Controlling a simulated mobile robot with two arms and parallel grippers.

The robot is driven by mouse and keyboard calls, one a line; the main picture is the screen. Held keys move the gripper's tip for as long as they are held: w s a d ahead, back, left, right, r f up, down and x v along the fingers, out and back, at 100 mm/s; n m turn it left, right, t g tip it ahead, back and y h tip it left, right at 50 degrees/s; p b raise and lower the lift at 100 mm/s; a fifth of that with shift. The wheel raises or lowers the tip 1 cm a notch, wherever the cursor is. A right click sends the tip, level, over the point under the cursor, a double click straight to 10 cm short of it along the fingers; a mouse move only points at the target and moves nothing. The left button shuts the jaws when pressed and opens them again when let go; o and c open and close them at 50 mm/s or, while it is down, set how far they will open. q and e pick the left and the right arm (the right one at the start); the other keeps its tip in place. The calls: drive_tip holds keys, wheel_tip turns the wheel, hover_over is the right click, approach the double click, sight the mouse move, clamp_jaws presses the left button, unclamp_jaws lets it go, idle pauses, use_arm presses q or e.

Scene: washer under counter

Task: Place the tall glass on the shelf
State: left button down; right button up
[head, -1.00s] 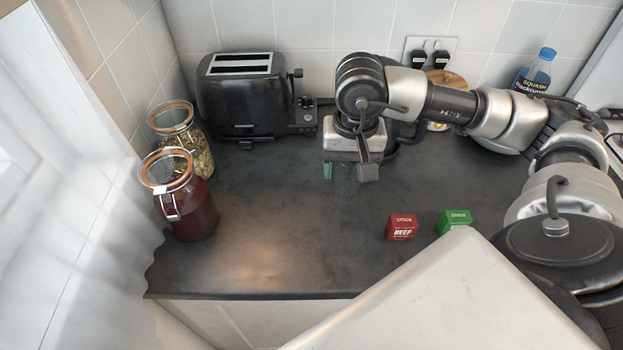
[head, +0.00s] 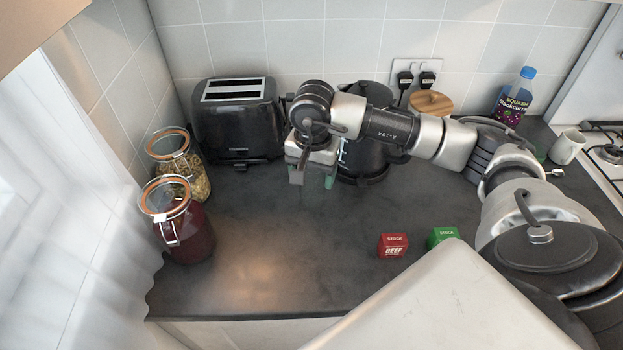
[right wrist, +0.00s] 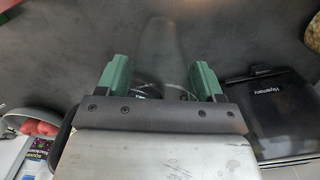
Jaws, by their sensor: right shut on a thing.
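My right gripper (head: 312,182) hangs over the counter in front of the toaster and kettle. It also shows in the right wrist view (right wrist: 163,78), with its green-padded fingers apart on either side of a clear, see-through glass (right wrist: 168,50). The gripper is shut on this glass. The glass is very faint, and in the head view it can hardly be made out below the fingers. I cannot tell whether its base touches the counter. My left gripper is not in view. No shelf can be clearly identified.
A black toaster (head: 238,128), dark kettle (head: 362,158) and two clip-top jars (head: 186,230) (head: 180,165) stand around the back and left. Red (head: 393,245) and green (head: 441,236) stock cubes lie right of centre. A tan panel edge (head: 35,25) shows at top left. The front-left counter is clear.

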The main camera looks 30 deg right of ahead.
sight(312, 187)
wheel_tip(312, 187, down, 4)
drive_tip(key=shift+w+a+r+p, duration=0.1)
drive_tip(key=shift+p, duration=0.75)
drive_tip(key=shift+f, duration=0.2)
drive_tip(key=shift+f+b, duration=0.2)
drive_tip(key=shift+b, duration=0.15)
drive_tip(key=o, duration=1)
